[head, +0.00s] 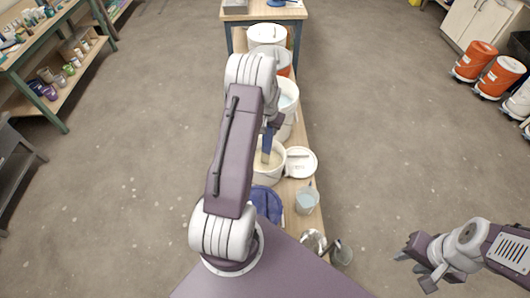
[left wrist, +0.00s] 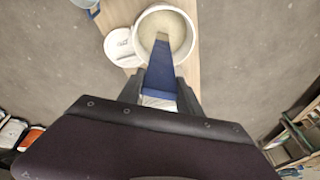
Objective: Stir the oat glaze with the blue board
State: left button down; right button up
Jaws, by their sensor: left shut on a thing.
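My left gripper (head: 272,122) is shut on the blue board (head: 267,143), mostly behind my own arm in the head view. The board (left wrist: 161,68) points away from the fingers in the left wrist view, and its pale tip reaches inside the rim of a white bucket. This bucket (head: 279,174) holds the cream-coloured oat glaze (left wrist: 178,30). The tip appears to be in the glaze; how deep, I cannot tell. My right gripper (head: 410,262) is low at the right, away from the buckets, and looks empty; its finger gap is unclear.
A white lid (head: 300,162) lies right of the bucket. Nearer stand a clear pail (head: 306,201), a dark blue round thing (head: 266,204) and metal vessels (head: 313,241).

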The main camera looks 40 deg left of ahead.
pick_arm(q)
jog(key=w+p+v, duration=0.1)
jog(key=p+v, duration=0.7)
jog(key=v, duration=0.4)
jog(key=shift+w+r, duration=0.2)
jog(key=shift+r, duration=0.4)
jog(key=shift+a+r, duration=0.1)
jog(key=shift+a, duration=0.05)
notch_tip(320, 180, up, 5)
jog(key=p, duration=0.4)
dwell(0.4)
